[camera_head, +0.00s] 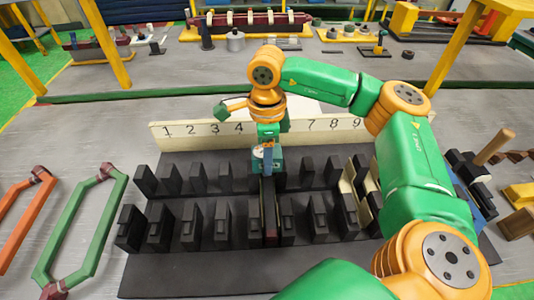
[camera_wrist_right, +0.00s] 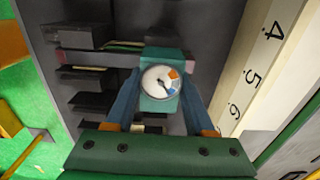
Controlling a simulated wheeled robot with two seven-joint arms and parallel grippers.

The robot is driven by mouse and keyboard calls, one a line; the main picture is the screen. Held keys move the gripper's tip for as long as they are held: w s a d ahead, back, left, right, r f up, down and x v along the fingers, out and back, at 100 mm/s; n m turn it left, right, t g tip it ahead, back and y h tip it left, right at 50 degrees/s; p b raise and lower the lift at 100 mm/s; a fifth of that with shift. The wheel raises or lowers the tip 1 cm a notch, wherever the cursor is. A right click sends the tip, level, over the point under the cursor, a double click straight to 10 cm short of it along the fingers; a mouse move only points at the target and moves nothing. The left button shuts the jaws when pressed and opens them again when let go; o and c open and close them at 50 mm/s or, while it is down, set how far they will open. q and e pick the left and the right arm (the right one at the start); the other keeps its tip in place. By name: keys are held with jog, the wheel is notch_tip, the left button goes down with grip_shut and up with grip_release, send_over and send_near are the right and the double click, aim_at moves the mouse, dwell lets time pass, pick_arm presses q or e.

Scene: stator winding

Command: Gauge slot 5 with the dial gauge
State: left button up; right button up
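The dial gauge (camera_head: 262,153) is a teal block with a round white dial, and it shows face-on in the wrist view (camera_wrist_right: 160,86). My right gripper (camera_head: 268,140) is shut on it, with a blue finger on each side of the block. It is over the back row of the dark slotted stator (camera_head: 190,262), in line with the hidden labels between 4 and 7. A dark bar (camera_head: 269,208) with a reddish end runs forward from beneath the gauge between teeth. I cannot tell whether it belongs to the gauge or how deep it sits. My left gripper is not in view.
A cream number strip (camera_head: 190,129) stands behind the stator; its 5 shows in the wrist view. Cream pieces (camera_head: 350,182) sit in slots at the right. Green (camera_head: 78,232) and orange coils (camera_head: 25,225) lie left. A wooden-handled tool (camera_head: 495,147) is at right.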

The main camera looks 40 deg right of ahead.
jog(key=o, duration=0.4)
jog(key=shift+o, duration=0.2)
jog(key=shift+r, duration=0.1)
notch_tip(320, 180, up, 7)
jog(key=shift+b, duration=0.5)
dwell(0.7)
